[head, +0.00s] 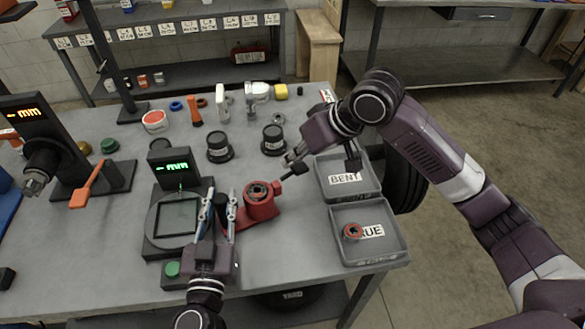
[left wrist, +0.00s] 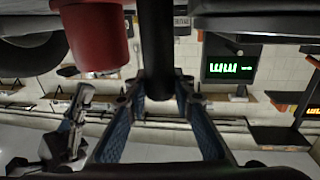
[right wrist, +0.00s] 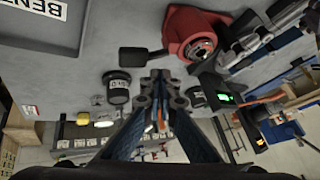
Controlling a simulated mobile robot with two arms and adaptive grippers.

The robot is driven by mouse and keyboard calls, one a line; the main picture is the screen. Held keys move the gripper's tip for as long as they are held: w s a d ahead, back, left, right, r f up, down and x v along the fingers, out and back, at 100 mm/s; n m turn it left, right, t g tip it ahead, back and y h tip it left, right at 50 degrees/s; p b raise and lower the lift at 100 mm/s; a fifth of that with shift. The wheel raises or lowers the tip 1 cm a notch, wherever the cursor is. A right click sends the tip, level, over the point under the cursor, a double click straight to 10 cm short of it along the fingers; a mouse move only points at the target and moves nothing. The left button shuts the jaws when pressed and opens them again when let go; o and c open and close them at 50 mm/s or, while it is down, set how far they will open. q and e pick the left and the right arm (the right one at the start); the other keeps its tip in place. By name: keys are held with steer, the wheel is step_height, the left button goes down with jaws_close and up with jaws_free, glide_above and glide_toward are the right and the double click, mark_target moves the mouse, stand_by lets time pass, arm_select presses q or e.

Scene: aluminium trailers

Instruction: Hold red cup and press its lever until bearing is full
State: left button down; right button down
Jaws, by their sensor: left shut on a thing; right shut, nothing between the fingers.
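The red cup (head: 262,208) stands on the bench, right of the gauge, with a ring-shaped bearing (head: 257,190) in its top. My left gripper (head: 220,205) is shut on a dark upright post, seemingly the cup's handle; the post also shows between the fingers in the left wrist view (left wrist: 156,50), beside the red cup (left wrist: 95,38). The cup's dark lever (head: 297,169) sticks out to the right and up. My right gripper (head: 293,158) is shut and empty near the lever's end. In the right wrist view the lever (right wrist: 140,56) lies apart from the fingertips.
A BENT tray (head: 345,196) and a TRUE tray (head: 372,252) with a red-rimmed ring (head: 352,231) stand at the bench's right edge. A gauge with a green display (head: 174,168) is left of the cup. Two black pots (head: 219,148) (head: 273,140) stand behind.

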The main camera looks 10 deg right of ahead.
mark_target(293, 169)
steer(key=shift+d+f, duration=0.15)
steer(key=shift+f, duration=0.25)
steer(key=shift+w+d+f, duration=0.1)
steer(key=shift+d+f, duration=0.1)
steer(key=shift+f, duration=0.4)
steer(key=shift+d+f, duration=0.15)
steer(key=shift+f, duration=0.45)
stand_by(1.4)
steer(key=shift+a+r, duration=0.25)
steer(key=shift+r, duration=0.55)
steer(key=shift+a+r, duration=0.2)
steer(key=shift+r, duration=0.55)
steer(key=shift+s+a+r, duration=0.1)
steer(key=shift+a+r, duration=0.15)
steer(key=shift+r, duration=0.55)
steer(key=shift+s+a+r, duration=0.15)
steer(key=shift+a+r, duration=0.1)
steer(key=shift+r, duration=0.6)
steer(key=shift+s+a+r, duration=0.1)
steer(key=shift+a+r, duration=0.15)
steer(key=shift+r, duration=0.55)
